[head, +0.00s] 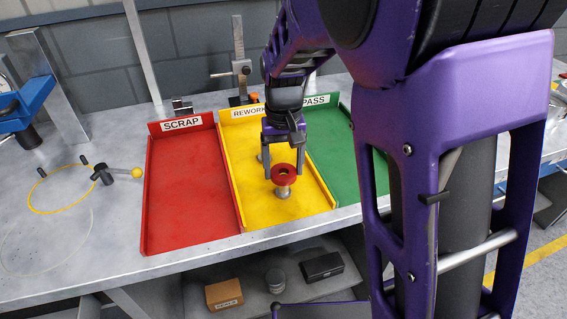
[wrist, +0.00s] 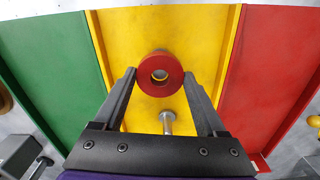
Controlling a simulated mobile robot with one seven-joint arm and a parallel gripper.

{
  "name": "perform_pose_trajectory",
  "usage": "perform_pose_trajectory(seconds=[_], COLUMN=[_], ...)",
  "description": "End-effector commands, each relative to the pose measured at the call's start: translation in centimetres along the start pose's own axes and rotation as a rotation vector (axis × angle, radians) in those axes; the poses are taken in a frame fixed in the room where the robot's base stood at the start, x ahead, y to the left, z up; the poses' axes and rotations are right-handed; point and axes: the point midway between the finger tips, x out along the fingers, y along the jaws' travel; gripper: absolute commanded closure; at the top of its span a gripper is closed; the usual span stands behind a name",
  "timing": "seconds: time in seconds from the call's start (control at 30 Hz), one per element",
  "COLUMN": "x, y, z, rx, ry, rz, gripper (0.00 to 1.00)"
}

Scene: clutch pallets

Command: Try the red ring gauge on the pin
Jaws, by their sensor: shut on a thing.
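The red ring gauge (head: 284,170) is held between the two fingers of my gripper (head: 284,177). In the wrist view the fingers (wrist: 161,76) press on both sides of the red ring (wrist: 160,87), and its hole faces the camera. A silver part with a wide foot (head: 283,194) stands in the yellow REWORK tray (head: 312,195), directly under the ring in the head view. Grey metal shows through the hole in the wrist view. I cannot tell whether the ring is around its top or just above it. A second silver pin (wrist: 167,121) stands nearer the gripper base.
The red SCRAP tray (head: 185,195) is on the left and the green PASS tray (head: 362,170) on the right. A metal stand (head: 241,70) rises behind the trays. My arm hides the right side.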

Motion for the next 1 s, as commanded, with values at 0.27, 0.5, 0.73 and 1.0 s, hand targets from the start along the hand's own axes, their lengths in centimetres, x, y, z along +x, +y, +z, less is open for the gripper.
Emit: perform_pose_trajectory(seconds=[0.27,0.5,0.73,1.0], x=[0.16,0.16,0.17,0.21], y=[0.0,-0.01,-0.01,0.0], z=[-0.01,-0.01,0.0,0.02], rx=[0.0,0.0,0.0,0.0], ry=[0.001,0.0,0.0,-0.001], rz=[0.0,0.0,0.0,0.0], gripper=[0.96,0.14,0.0,0.0])
